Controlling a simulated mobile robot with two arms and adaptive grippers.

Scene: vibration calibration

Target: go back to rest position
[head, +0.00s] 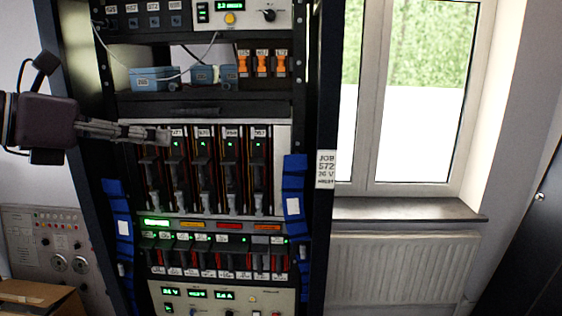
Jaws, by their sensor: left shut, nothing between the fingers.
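My left gripper (160,135) comes in from the left. Its fingers are closed together with nothing between them, and the tips are in front of the upper left of the card cage (286,165). I cannot tell whether the tips touch the cage. The cage sits mid-height in a dark equipment rack (328,60) and holds several upright cards with green lights. My right gripper is not in view.
Blue straps (293,200) hang on both rack posts. A cardboard box (40,295) and a grey panel (55,240) are lower left. A window (420,130) and radiator (400,268) are right.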

